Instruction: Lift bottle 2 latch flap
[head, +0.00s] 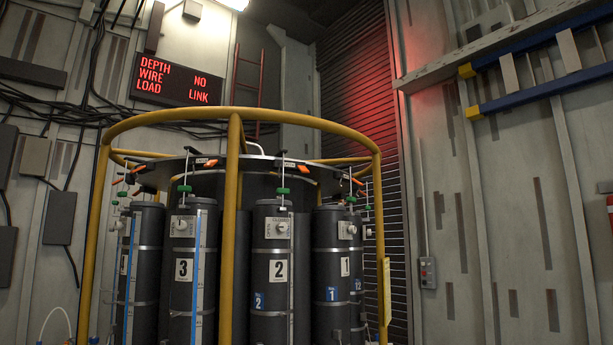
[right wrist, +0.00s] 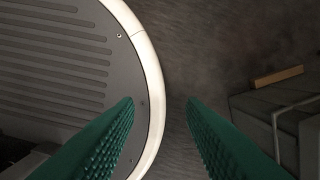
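Bottle 2 (head: 270,268) is a dark cylinder with a white "2" label, upright in the yellow-framed rosette. Above it a thin rod with a green piece (head: 283,191) rises to the dark top ring (head: 258,162). A small orange piece (head: 303,170) sits on the ring's edge just right of that rod; I cannot tell whether it is the latch flap. My right gripper (right wrist: 160,103) shows in the right wrist view, its green ridged fingers apart and nothing between them. Neither gripper shows in the head view, so no gripper is seen near bottle 2.
A yellow frame post (head: 232,230) stands left of bottle 2, between it and bottle 3 (head: 190,270). Bottle 1 (head: 330,265) stands to the right. A yellow hoop (head: 300,123) circles above. Below the right gripper are a pale-rimmed round plate (right wrist: 70,70) and dark floor.

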